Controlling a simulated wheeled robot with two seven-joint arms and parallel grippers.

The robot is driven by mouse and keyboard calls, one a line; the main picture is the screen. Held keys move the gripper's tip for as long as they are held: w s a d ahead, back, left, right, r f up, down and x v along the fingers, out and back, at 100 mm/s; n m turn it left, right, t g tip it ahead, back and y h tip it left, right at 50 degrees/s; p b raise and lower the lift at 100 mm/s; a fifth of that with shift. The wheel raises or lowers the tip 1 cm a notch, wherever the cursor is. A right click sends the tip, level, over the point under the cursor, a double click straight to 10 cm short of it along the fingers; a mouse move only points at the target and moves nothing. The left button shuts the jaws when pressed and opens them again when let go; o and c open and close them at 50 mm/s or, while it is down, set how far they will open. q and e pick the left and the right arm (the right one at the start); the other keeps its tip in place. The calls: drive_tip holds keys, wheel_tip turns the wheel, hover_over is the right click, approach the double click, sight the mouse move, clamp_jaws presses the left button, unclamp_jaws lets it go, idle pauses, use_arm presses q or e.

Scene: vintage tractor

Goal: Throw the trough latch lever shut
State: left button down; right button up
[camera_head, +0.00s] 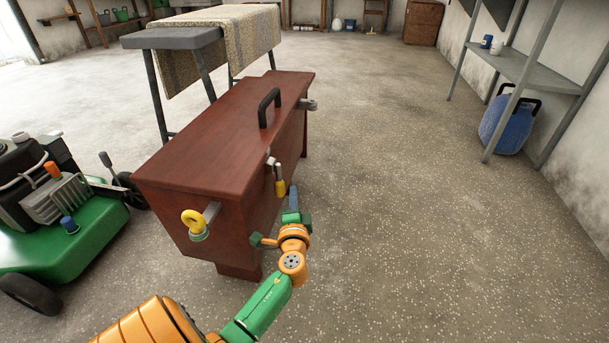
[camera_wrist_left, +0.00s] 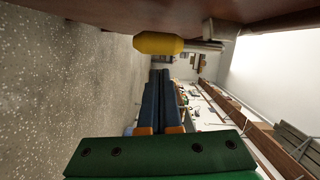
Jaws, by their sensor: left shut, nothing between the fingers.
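The trough (camera_head: 215,130) is a long reddish-brown box with a black handle on its lid. The latch lever (camera_head: 280,184) is on its right side, its yellow grip hanging down from a small metal mount near the lid edge. My left gripper (camera_head: 293,192) is shut and empty, just right of the yellow grip and apart from it, as far as I can tell. In the left wrist view, the yellow grip (camera_wrist_left: 158,43) and its metal rod lie beyond the dark blue fingertips (camera_wrist_left: 160,76), against the brown trough wall (camera_wrist_left: 90,16). My right gripper is not in view.
A yellow ring fitting (camera_head: 194,222) juts from the trough's near end. A green machine (camera_head: 60,235) stands at left, a cloth-covered bench (camera_head: 172,38) behind. A metal shelf (camera_head: 525,70) and blue container (camera_head: 508,125) are at right. The floor right of the trough is clear.

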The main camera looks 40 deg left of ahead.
use_arm(q)
drive_tip(key=shift+s+a+f+m+y+b, duration=0.3)
drive_tip(key=shift+a+f+m+b, duration=0.25)
drive_tip(key=shift+m, duration=0.25)
drive_tip(key=shift+r, duration=0.15)
